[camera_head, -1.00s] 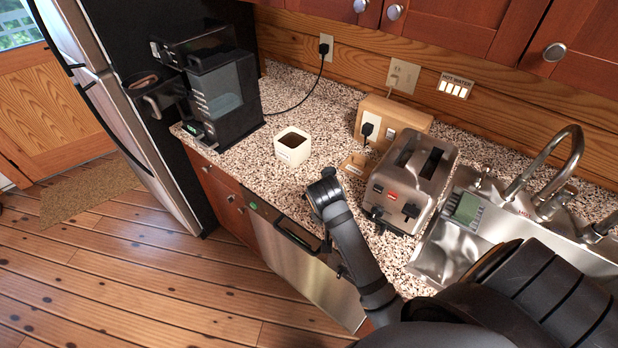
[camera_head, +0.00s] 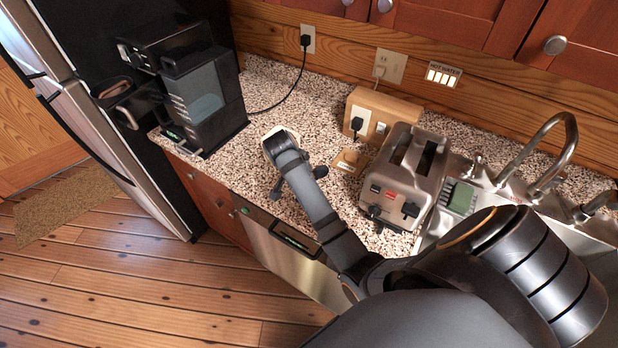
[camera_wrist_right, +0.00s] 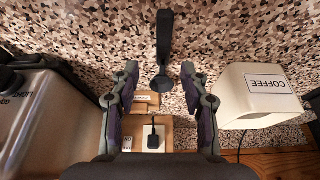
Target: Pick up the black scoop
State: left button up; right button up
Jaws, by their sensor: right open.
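The black scoop (camera_wrist_right: 164,45) lies on the speckled counter in the right wrist view, with a long handle at the top and a small round end lower down. My right gripper (camera_wrist_right: 159,68) is open and above the counter, with its two fingers on either side of the scoop's round end. Nothing is held. My left gripper is not in view.
A white coffee canister (camera_wrist_right: 262,92) stands beside the right finger; its top shows in the head view (camera_head: 291,132). A toaster (camera_head: 405,172) and sink (camera_head: 483,225) are to the right. A coffee machine (camera_head: 205,95) stands at left. A wooden outlet box (camera_head: 386,108) is behind.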

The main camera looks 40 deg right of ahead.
jog(key=shift+w+d+f+p, duration=0.25)
jog(key=shift+f+p, duration=0.4)
jog(key=x, duration=0.2)
jog(key=shift+d+f+p, duration=0.15)
jog(key=shift+f+p, duration=0.15)
jog(key=shift+f, duration=0.05)
jog(key=shift+w+d+f, duration=0.15)
jog(key=shift+f, duration=0.3)
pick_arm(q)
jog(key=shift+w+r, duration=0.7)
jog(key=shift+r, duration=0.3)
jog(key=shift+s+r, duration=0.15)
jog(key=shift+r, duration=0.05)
pick_arm(e)
jog(key=shift+f, duration=0.1)
grip_shut()
